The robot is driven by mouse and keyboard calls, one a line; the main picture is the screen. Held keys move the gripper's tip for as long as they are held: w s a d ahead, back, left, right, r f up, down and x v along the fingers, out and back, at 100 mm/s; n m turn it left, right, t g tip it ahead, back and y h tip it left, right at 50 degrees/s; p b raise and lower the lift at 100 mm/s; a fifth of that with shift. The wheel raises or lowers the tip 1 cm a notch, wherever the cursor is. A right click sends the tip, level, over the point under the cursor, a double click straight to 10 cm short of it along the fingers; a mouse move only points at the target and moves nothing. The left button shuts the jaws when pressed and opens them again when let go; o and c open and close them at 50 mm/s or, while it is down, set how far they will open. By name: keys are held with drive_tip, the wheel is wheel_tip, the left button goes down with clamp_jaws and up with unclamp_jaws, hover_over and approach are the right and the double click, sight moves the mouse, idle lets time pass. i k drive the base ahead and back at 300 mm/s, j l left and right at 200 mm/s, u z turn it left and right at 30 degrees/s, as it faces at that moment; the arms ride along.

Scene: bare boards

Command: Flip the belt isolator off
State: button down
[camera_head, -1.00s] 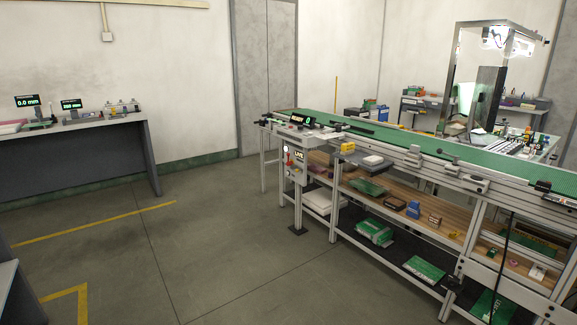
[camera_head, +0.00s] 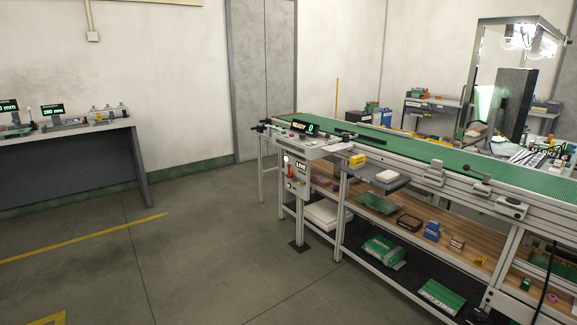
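The conveyor with its green belt (camera_head: 400,150) runs from the middle of the view to the right edge. A control panel (camera_head: 296,180) is fixed to the front of its near left end, below the belt. It carries a small display reading "LIVE" (camera_head: 301,165), a round white part (camera_head: 287,160) and a red handle (camera_head: 290,171), which looks like the isolator. The handle is too small to tell its exact position. A display on top reads "READY 0" (camera_head: 305,128). My gripper is not in view.
Open floor (camera_head: 200,240) with yellow lines lies in front and left of the conveyor. A grey bench (camera_head: 70,160) with measuring displays stands at the left wall. Shelves under the conveyor hold boxes and boards. A metal-framed station (camera_head: 480,70) stands behind on the right.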

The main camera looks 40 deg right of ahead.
sight(291, 175)
drive_tip(key=i+l, duration=1.2)
drive_tip(key=i, duration=0.25)
drive_tip(key=i+l, duration=1.15)
drive_tip(key=i, duration=0.3)
